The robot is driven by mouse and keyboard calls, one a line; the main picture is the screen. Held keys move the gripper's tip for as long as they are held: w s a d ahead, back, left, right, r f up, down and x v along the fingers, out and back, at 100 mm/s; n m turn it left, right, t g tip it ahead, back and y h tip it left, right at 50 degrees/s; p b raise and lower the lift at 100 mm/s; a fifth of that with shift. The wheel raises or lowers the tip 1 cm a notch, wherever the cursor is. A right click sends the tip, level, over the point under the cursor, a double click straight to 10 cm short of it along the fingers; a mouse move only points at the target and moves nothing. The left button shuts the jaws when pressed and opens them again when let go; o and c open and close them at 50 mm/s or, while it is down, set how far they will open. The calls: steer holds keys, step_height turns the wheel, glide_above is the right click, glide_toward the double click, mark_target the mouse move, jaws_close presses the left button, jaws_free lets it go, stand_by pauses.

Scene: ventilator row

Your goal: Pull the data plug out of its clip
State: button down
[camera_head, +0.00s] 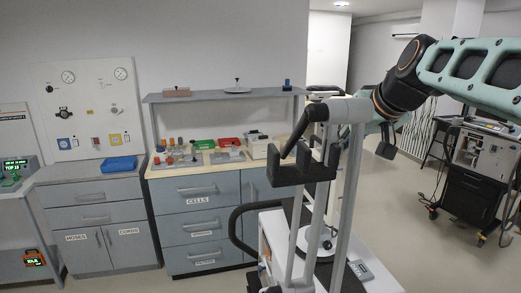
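I cannot make out the data plug. A black forked bracket (300,173) with upright prongs sits on the grey posts (350,195) of a trolley in front of me; I cannot tell whether it is the plug's clip. A dark slanted bar rises from it to a black end on a light grey crosspiece. My teal arm enters from the upper right and bends down at a black joint behind the crosspiece. A dark part (386,150) shows right of the posts and may belong to my gripper. The fingers are not clearly visible, so their opening cannot be read.
The trolley's white top (385,284) carries a small grey device (360,270). A grey cabinet (205,228) marked CELLS stands behind, with small parts and trays on its counter. A blue tray (119,164) lies left. A machine cart (478,175) stands right. Open floor lies between.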

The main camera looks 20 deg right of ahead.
steer(key=shift+r+p, duration=1.15)
steer(key=shift+r, duration=0.65)
